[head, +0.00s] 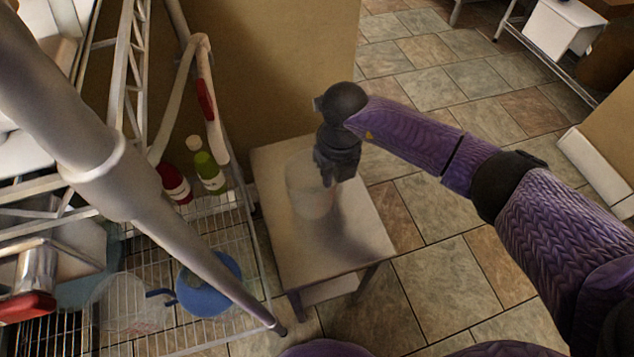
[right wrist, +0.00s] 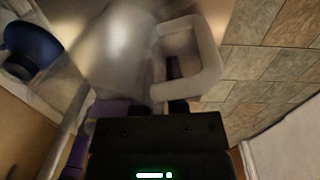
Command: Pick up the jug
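A translucent, pale jug (head: 303,190) stands upright on a small table in the head view. In the right wrist view the jug (right wrist: 120,50) shows its blurred body at left and its loop handle (right wrist: 207,68) at right. My right gripper (head: 336,180) points down at the jug's right side, by the handle. In the right wrist view its fingertips (right wrist: 167,107) show apart, close to the near end of the handle. I cannot tell whether they touch it. My left gripper is not in view.
The small table (head: 350,235) is otherwise bare. A tan wall (head: 290,70) stands behind the table. Tiled floor (head: 450,270) is open at right.

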